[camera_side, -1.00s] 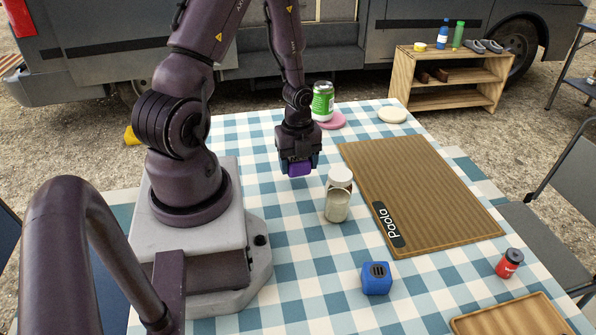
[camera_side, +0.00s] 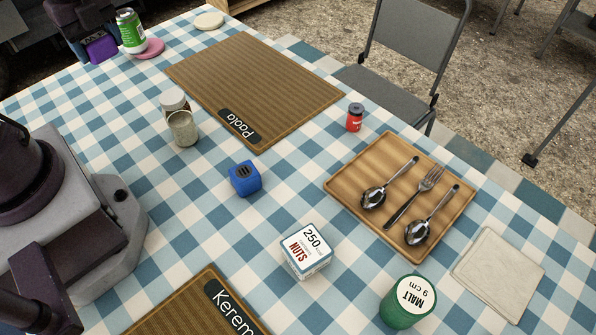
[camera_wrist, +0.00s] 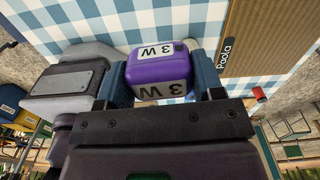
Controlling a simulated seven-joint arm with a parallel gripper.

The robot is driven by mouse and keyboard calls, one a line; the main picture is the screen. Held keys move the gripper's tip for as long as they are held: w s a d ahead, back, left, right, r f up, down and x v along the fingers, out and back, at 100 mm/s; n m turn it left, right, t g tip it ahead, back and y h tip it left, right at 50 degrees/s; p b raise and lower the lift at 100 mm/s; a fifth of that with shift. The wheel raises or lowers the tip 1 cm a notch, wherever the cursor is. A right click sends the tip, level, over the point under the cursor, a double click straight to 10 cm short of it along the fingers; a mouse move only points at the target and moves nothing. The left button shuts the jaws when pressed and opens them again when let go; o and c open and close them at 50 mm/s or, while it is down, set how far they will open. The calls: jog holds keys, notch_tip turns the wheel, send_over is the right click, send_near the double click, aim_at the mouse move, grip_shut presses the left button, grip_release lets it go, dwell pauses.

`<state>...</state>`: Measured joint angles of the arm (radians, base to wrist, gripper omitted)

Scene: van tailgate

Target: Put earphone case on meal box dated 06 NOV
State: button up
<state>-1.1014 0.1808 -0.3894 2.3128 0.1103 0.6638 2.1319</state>
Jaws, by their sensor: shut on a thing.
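My gripper (camera_wrist: 162,75) is shut on a small purple block with rounded edges (camera_wrist: 157,66), marked "3 W" on pale labels. Its two fingers press on opposite sides of it in the wrist view. In the side view the gripper (camera_side: 92,38) is at the top left, with the purple block (camera_side: 102,48) at its tip, left of a green can. I cannot tell from the label whether this block is the earphone case. No meal box with a readable date shows in either view.

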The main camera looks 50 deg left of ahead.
notch_tip(320, 180, up, 5)
jog(key=w+d+m, duration=0.3)
jog(key=d+m, duration=0.2)
jog(key=d, duration=0.5)
jog(key=w+d+m, duration=0.3)
jog(key=d+m, duration=0.1)
jog(key=d, duration=0.6)
jog(key=s+d+m, duration=0.5)
jog(key=d, duration=0.4)
jog(key=s+d+m, duration=0.5)
jog(key=d, duration=0.4)
send_over(307, 247)
jog(key=f, duration=1.4)
jog(key=shift+s+a+f, duration=0.2)
jog(key=shift+w+d+f, duration=0.1)
jog(key=shift+f, duration=0.15)
jog(key=shift+w+d+f, duration=0.1)
jog(key=shift+f, duration=1.55)
jog(key=shift+f, duration=0.15)
